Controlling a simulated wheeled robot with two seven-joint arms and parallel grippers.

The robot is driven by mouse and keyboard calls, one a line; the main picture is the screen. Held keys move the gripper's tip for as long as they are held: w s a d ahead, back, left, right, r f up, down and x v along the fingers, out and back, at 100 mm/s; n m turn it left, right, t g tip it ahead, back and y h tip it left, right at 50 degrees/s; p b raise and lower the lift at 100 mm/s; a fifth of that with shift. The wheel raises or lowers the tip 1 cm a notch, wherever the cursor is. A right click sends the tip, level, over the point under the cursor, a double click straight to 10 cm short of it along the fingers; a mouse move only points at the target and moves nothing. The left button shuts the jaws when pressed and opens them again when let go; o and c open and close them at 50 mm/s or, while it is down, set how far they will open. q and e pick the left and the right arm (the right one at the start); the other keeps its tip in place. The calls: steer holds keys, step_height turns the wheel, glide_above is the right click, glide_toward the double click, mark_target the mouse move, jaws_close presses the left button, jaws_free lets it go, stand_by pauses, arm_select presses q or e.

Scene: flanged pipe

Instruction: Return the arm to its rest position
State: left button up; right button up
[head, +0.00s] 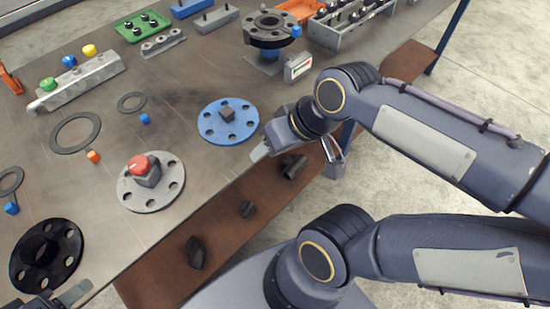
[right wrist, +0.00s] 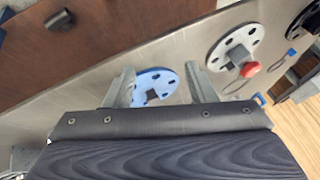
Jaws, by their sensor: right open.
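My right gripper (head: 264,147) is at the table's front edge, just right of the blue flange (head: 228,122). In the right wrist view its two fingers (right wrist: 158,84) stand apart with nothing held between them. The blue flange (right wrist: 155,90) shows beyond and between them, on the table. My left gripper (head: 62,299) is at the bottom left corner, beside the black flange (head: 37,262). It is mostly cut off by the frame, and its opening is hidden.
The metal table (head: 190,85) holds a grey flange with a red knob (head: 165,190), gaskets (head: 75,132), a pipe stand (head: 268,58), a green tray (head: 141,26) and a bolt rack (head: 345,25). A brown lower shelf (head: 150,285) carries dark fittings. Floor (head: 400,180) is clear at right.

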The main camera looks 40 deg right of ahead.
steer(key=shift+m+t+y, duration=0.3)
steer(key=s+r+p, duration=0.1)
steer(key=p, duration=0.1)
steer(key=s+a+r+p, duration=0.1)
steer(key=r+p, duration=0.1)
steer(key=p, duration=0.1)
steer(key=shift+s+a, duration=0.2)
steer(key=shift+s, duration=0.2)
